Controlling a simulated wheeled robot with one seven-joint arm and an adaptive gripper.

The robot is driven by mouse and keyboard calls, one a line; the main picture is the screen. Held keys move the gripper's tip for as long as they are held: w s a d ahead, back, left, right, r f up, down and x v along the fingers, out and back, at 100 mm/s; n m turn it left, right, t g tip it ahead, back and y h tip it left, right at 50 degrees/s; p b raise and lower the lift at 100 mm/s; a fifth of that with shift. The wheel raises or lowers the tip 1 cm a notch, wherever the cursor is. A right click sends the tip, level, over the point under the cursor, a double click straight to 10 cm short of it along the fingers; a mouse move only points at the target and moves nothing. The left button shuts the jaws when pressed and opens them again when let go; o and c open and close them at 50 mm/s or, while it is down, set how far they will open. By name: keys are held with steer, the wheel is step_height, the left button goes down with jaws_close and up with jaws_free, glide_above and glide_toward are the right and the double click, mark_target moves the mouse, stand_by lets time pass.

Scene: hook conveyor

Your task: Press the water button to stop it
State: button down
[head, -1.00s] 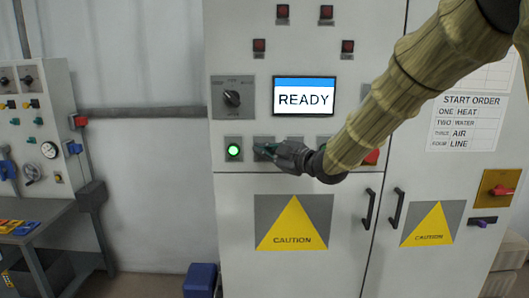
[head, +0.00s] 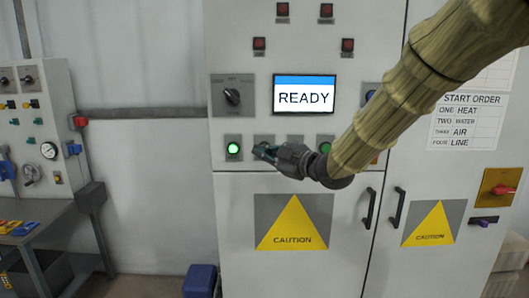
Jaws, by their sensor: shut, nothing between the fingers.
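A row of small square buttons runs under the READY screen (head: 305,96) on the grey cabinet. The leftmost button (head: 233,149) glows green. The second button plate (head: 264,140) is partly hidden behind my gripper, and the ones to its right are partly covered by my gripper and arm. The button labels are too small to read, so I cannot tell which one is water. My gripper (head: 262,152) is shut and empty, its tips in front of the second button, just right of the green light. I cannot tell whether the tips touch it.
A selector dial (head: 232,97) is left of the screen. A START ORDER sheet (head: 468,122) lists heat, water, air, line. Door handles (head: 370,208) and caution signs (head: 292,223) are below.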

steer(key=shift+s+b, duration=0.3)
steer(key=shift+s, duration=0.95)
steer(key=shift+f, duration=0.1)
